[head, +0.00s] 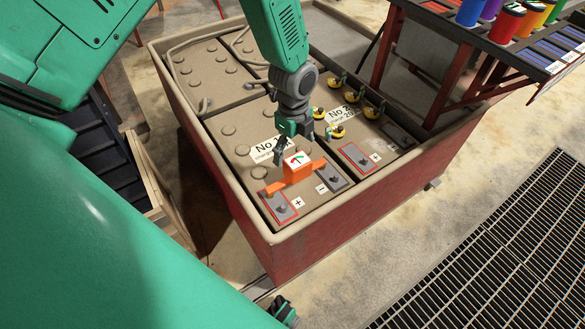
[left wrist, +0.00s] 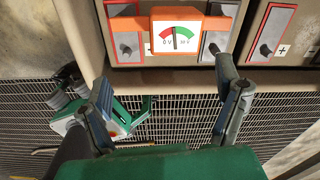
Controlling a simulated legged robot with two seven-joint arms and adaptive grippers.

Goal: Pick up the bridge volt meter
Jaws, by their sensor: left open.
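The bridge volt meter (head: 297,168) is an orange block with a white dial face, its bar lying across two framed terminals on the battery top. In the left wrist view the volt meter (left wrist: 178,37) shows its red and green scale at the top centre. My left gripper (head: 298,148) is just above and behind it, open and empty. In the left wrist view the left gripper's fingers (left wrist: 165,78) stand wide apart, below the meter in the picture and not touching it. Part of my right gripper (head: 283,311) shows at the bottom edge; its jaws are unclear.
The battery box (head: 235,215) has a raised tan rim around the cells. Several yellow-and-black parts (head: 337,131) sit behind the meter. A rack (head: 480,50) with coloured spools stands at the upper right. A floor grating (head: 500,250) lies at the lower right.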

